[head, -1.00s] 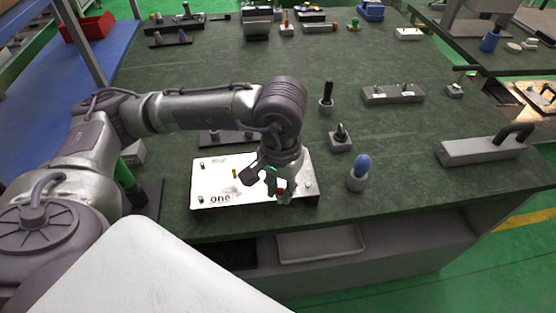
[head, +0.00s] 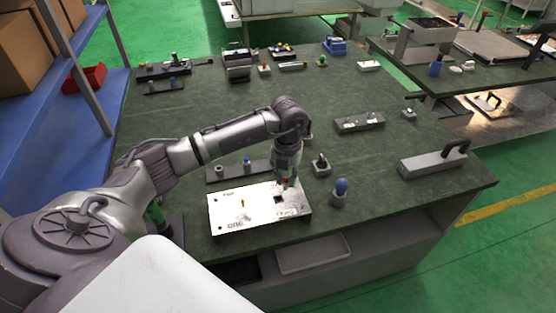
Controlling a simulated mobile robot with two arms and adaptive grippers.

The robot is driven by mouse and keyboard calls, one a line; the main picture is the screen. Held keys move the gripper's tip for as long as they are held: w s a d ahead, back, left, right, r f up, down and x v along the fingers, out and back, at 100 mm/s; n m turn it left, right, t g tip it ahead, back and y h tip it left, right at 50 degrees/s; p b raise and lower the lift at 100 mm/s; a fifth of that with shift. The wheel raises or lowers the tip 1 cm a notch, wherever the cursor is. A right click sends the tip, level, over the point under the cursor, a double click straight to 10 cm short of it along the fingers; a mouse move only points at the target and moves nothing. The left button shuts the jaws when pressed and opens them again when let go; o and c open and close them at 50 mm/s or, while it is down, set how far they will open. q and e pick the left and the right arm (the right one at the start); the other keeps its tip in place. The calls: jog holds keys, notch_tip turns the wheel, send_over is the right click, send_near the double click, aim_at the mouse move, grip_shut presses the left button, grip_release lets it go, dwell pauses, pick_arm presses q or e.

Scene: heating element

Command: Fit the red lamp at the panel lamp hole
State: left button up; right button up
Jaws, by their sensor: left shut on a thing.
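The white panel (head: 235,216) lies near the front edge of the green table, with a few small fittings and printed lettering on it. My left gripper (head: 286,183) points down over the right part of the panel. It is shut on the red lamp (head: 286,180), of which only a small red spot shows between the fingers. A dark patch lies on the panel just below the fingers; I cannot tell whether it is the lamp hole or a shadow. Whether the lamp touches the panel is also unclear. My right gripper is out of view.
A holder with a blue-topped handle (head: 340,190) stands right of the panel, and a block with a black knob (head: 321,163) behind it. A long grey block with a black handle (head: 433,161) lies further right. The table's middle is largely clear.

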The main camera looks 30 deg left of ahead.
pick_arm(q)
jog(key=a+n, duration=0.1)
jog(key=n, duration=0.1)
jog(key=a+n+p, duration=0.1)
jog(key=n, duration=0.3)
jog(key=shift+w+a+f, duration=0.2)
jog(key=shift+a+f, duration=0.1)
jog(key=shift+a, duration=0.1)
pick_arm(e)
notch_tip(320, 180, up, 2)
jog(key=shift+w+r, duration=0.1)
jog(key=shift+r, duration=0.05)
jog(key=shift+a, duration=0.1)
pick_arm(q)
notch_tip(320, 180, down, 6)
jog(key=b, duration=0.4)
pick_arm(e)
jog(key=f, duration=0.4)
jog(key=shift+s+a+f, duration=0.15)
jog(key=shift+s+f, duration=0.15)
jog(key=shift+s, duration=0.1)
pick_arm(q)
jog(key=shift+r, duration=0.1)
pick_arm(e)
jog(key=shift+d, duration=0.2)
